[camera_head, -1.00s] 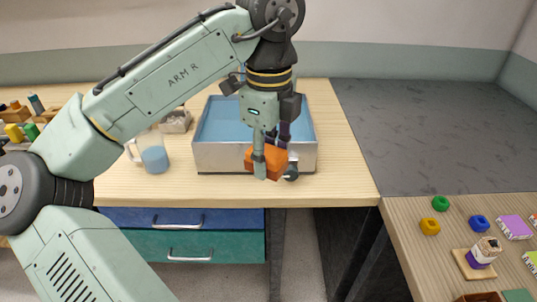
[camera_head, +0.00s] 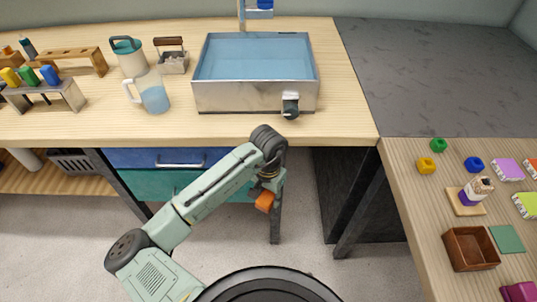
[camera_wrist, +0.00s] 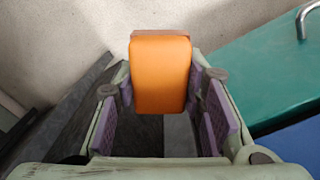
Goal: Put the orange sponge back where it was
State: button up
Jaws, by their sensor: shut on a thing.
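The orange sponge (camera_head: 265,201) is held in my gripper (camera_head: 268,196), out in front of the table and below the level of its top. In the wrist view the sponge (camera_wrist: 161,72) is a block with its broad face toward the camera. The purple-padded fingers of my gripper (camera_wrist: 162,95) are on either side of it. Its lower end, nearest the palm, is free. The floor and the dark table leg lie beyond it.
A metal basin of blue water (camera_head: 255,108) stands on the table, with a dark-knobbed tap (camera_head: 290,106) at its front. A jug (camera_head: 152,95) is to its left. The right-hand table holds a brown wooden box (camera_head: 469,248), a green square (camera_head: 507,239) and coloured rings. The blue drawer (camera_head: 135,158) is shut.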

notch_tip(320, 180, down, 15)
jog(key=w+n, duration=0.1)
jog(key=n, duration=0.5)
jog(key=shift+w+a+r, duration=0.2)
jog(key=shift+w, duration=0.2)
